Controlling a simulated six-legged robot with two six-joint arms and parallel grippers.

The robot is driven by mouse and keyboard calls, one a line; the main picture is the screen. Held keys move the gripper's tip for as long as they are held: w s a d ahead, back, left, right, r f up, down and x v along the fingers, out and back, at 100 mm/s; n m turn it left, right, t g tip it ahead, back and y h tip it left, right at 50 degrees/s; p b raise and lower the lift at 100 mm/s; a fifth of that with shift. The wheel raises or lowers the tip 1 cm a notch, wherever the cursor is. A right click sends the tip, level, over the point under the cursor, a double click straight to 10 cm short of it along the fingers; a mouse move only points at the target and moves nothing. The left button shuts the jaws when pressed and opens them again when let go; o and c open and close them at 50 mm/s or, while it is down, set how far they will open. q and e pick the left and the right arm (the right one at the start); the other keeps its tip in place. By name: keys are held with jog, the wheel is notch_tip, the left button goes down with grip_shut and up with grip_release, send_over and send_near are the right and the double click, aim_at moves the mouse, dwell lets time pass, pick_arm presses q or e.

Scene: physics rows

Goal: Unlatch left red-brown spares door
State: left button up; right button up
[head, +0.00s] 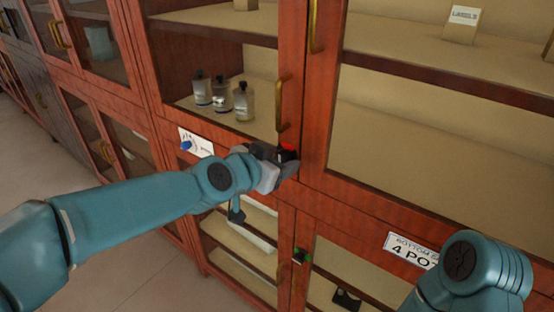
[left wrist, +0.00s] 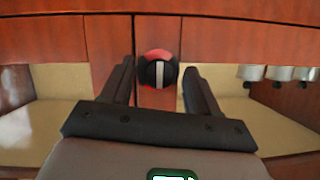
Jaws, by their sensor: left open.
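The red-brown glass door (head: 215,70) on the left has a brass handle (head: 280,105) and looks closed. A red and black latch knob (head: 287,153) sits below the handle, partly hidden by my left gripper (head: 281,163). In the left wrist view the knob (left wrist: 157,70) is round, with a red rim and a pale bar that stands upright in the picture. My left gripper (left wrist: 160,88) is open, with one finger on each side of the knob. I see no clear contact. My right arm shows at the lower right, but its gripper is out of view.
Several bottles (head: 222,95) stand behind the left door's glass. A label (head: 410,249) is at right. Floor (head: 130,240) is clear at lower left.

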pick_arm(q)
jog(key=shift+s+r, duration=0.1)
jog(key=c, duration=1)
jog(key=shift+f+b, duration=0.2)
jog(key=shift+b, duration=0.6)
jog(key=shift+c, duration=0.2)
jog(key=n+h+b, duration=0.2)
jog(key=n+b, duration=0.2)
jog(key=b, duration=0.1)
jog(key=n+g+h+b, duration=0.1)
jog(key=n+h+b, duration=0.2)
jog(key=b, duration=0.3)
jog(key=n+g+h+b, duration=0.1)
jog(key=n+h+b, duration=0.1)
jog(key=n+b, duration=0.3)
jog(key=shift+w+a+f+n+b, duration=0.15)
jog(key=shift+w+a+n+b, duration=0.15)
jog(key=shift+a+n+b, duration=0.15)
jog(key=shift+d+h, duration=0.1)
jog(key=shift+h, duration=0.2)
jog(key=o, duration=1)
jog(key=shift+o, duration=0.2)
